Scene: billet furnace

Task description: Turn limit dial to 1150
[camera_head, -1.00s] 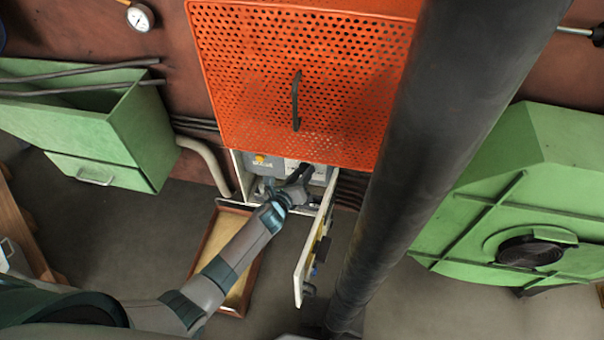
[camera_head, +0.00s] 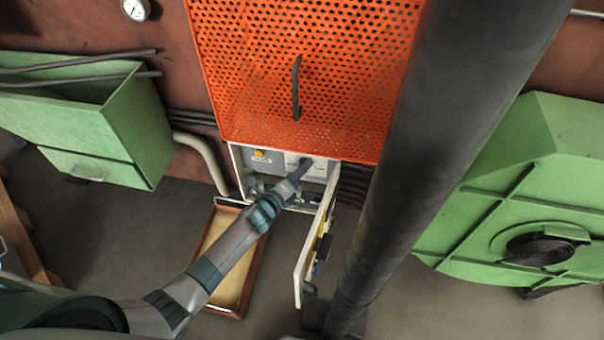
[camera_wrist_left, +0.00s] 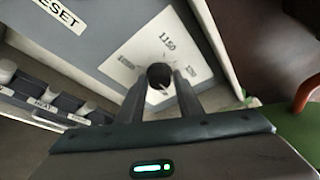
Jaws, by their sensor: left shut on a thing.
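The limit dial (camera_wrist_left: 160,74) is a dark round knob on a white plate (camera_wrist_left: 120,64) in the left wrist view. The plate carries the mark 1150 above the knob and other marks to the sides, partly hidden. My left gripper (camera_wrist_left: 162,84) is shut on the dial, one finger on each side. In the head view, my left gripper (camera_head: 304,165) reaches into the open control cabinet (camera_head: 236,170), where the dial is hidden behind it. Where the dial points cannot be told. My right gripper is not in view.
The cabinet door (camera_head: 308,262) stands open at the right. An orange perforated guard (camera_head: 340,70) hangs above it. A thick dark pipe (camera_head: 410,150) runs to the right. A RESET label (camera_wrist_left: 62,14) and a row of switches (camera_wrist_left: 50,100) are near the dial.

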